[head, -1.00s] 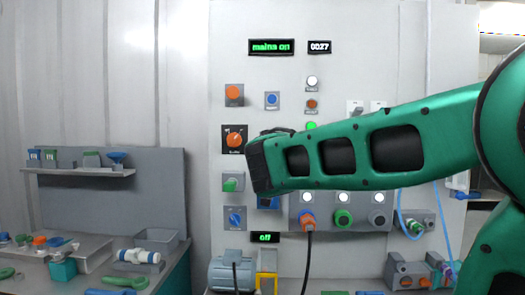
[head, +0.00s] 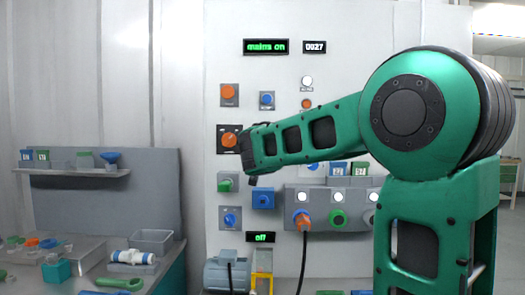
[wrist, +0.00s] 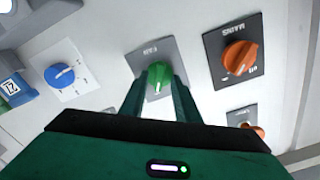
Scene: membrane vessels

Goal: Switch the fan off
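The fan knob is a green rotary knob (wrist: 159,75) on a grey plate labelled FAN in the wrist view. A white mark shows on its near edge. In the head view the green knob (head: 225,184) sits at the panel's left side, just below my gripper's end. My gripper (wrist: 159,88) has its two green fingers apart, one on each side of the knob. I cannot tell whether they touch it. In the head view my arm's dark end hides part of the panel, and the fingers cannot be made out.
The orange mains knob (wrist: 240,58) is close on the right in the wrist view, with a blue knob (wrist: 60,75) on the left. The head view shows a "mains on" display (head: 266,46) and an "off" display (head: 260,237). A motor (head: 228,273) stands below.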

